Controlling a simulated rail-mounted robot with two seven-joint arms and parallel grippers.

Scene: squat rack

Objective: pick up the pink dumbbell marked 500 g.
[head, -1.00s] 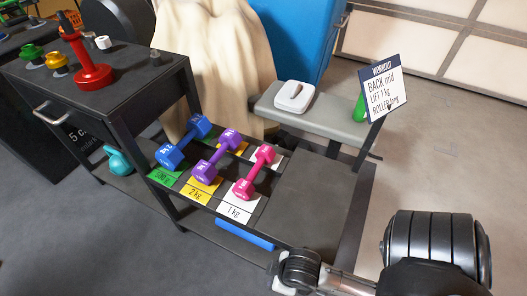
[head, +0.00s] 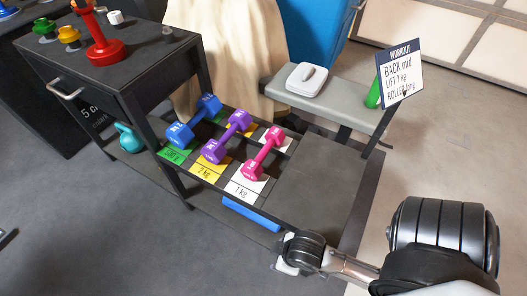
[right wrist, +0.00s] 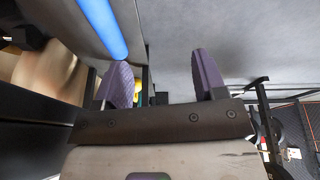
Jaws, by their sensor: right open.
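The pink dumbbell (head: 263,156) lies tilted on the rack's lower shelf, at the right end of a row, by a white card reading 1 kg (head: 246,188). Its own marking is too small to read. A purple dumbbell (head: 228,137) and a blue dumbbell (head: 193,121) lie left of it. My right arm comes in from the lower right in the head view, low and right of the pink dumbbell. In the right wrist view my right gripper (right wrist: 163,80) is open and empty, with two purple-grey fingers. The pink dumbbell does not show there. My left gripper is not in view.
A blue roller (head: 251,214) lies below the shelf's front edge; a blue bar (right wrist: 103,28) crosses the wrist view. A black table (head: 125,62) stands left, a grey bench (head: 330,106) behind, with a workout sign (head: 400,75). The shelf right of the dumbbells is bare.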

